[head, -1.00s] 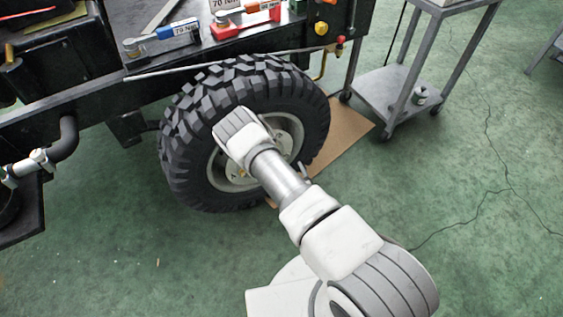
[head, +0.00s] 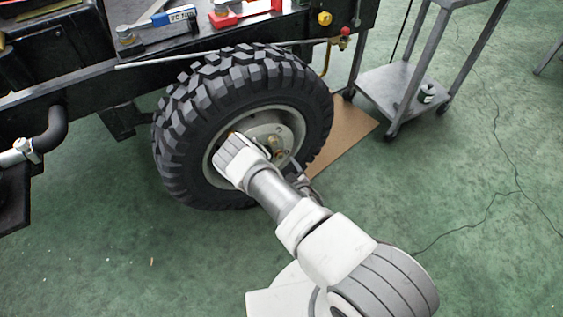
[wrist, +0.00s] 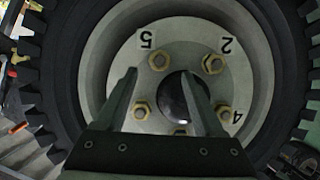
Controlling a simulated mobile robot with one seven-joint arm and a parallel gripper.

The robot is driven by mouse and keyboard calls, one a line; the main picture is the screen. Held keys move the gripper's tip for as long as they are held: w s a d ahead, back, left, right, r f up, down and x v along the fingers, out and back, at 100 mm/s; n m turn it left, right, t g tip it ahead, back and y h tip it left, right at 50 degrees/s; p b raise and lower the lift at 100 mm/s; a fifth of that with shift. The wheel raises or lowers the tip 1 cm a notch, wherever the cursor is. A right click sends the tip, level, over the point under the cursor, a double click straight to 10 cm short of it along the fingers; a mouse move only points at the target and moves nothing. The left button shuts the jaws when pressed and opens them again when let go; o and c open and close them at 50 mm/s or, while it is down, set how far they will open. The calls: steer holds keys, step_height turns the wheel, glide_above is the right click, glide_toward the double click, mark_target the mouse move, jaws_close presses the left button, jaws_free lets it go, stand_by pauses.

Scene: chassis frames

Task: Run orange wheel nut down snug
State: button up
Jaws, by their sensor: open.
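The wheel's pale hub (wrist: 192,35) faces me in the wrist view with several brass-yellow nuts around a dark centre bore. One nut (wrist: 158,60) is beside label 5, one (wrist: 213,64) below label 2, and one (wrist: 224,114) by label 4. Another nut (wrist: 142,110) is at lower left, and a bottom nut (wrist: 180,132) is partly hidden by my gripper. I cannot tell which is the orange one. My gripper (wrist: 160,75) is open and empty, its fingers spread before the hub. In the head view, my arm covers part of the wheel (head: 180,135) and hides the gripper.
A blue torque wrench (head: 170,18) and a red tool (head: 237,14) lie on the vehicle's deck above the tyre. A grey cart (head: 400,90) stands to the right. A brown board (head: 340,135) lies beside the wheel.

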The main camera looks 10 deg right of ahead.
mark_target(280, 157)
steer(key=b+x, duration=0.2)
steer(key=x, duration=0.4)
steer(key=shift+w, duration=0.2)
steer(key=shift+c, duration=0.2)
